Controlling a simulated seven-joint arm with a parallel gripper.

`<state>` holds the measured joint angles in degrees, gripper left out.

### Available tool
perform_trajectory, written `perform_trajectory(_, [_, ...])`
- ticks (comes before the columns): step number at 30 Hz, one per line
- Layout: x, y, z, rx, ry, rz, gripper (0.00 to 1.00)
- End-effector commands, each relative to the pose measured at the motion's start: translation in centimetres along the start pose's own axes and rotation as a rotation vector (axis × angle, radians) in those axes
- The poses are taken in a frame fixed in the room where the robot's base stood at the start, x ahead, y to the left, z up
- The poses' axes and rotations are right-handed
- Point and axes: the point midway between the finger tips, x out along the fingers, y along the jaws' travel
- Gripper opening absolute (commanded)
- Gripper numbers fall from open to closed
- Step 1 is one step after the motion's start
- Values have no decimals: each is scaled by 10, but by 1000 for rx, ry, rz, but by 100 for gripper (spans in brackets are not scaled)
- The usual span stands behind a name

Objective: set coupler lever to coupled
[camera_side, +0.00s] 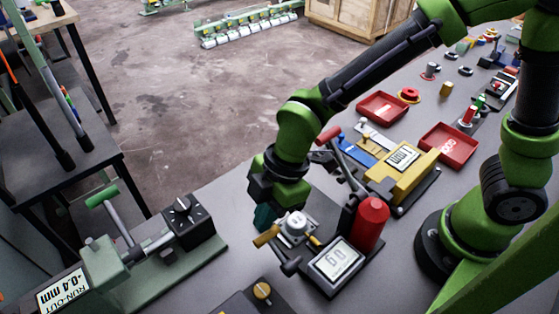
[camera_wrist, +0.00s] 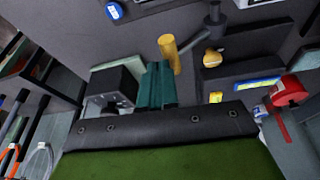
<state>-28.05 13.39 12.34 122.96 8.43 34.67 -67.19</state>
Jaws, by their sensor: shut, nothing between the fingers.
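A lever with a brass-yellow grip (camera_side: 266,236) sticks out from the left side of a dark unit with a display (camera_side: 340,262); I take it for the coupler lever, but no label for it can be read. The same yellow grip stands just beyond my fingertips in the wrist view (camera_wrist: 169,50). My gripper (camera_side: 263,218), with teal fingers, points down just behind the grip. Its fingers are shut and empty in the wrist view (camera_wrist: 157,82). Whether they touch the grip cannot be told.
A red cylinder (camera_side: 370,224) stands on the unit's right. A red-handled lever (camera_side: 328,135) rises behind. A green run-out fixture with a black knob box (camera_side: 187,222) lies to the left. Red trays (camera_side: 449,145) and a yellow gauge block (camera_side: 402,170) are farther back.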

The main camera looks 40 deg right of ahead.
Motion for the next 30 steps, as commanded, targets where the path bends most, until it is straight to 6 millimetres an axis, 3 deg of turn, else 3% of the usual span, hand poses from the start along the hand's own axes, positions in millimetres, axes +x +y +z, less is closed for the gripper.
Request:
perform_trajectory(12, [20,16,5,-1,0,1,0])
perform_trajectory(30, [22,17,5,-1,0,2,0])
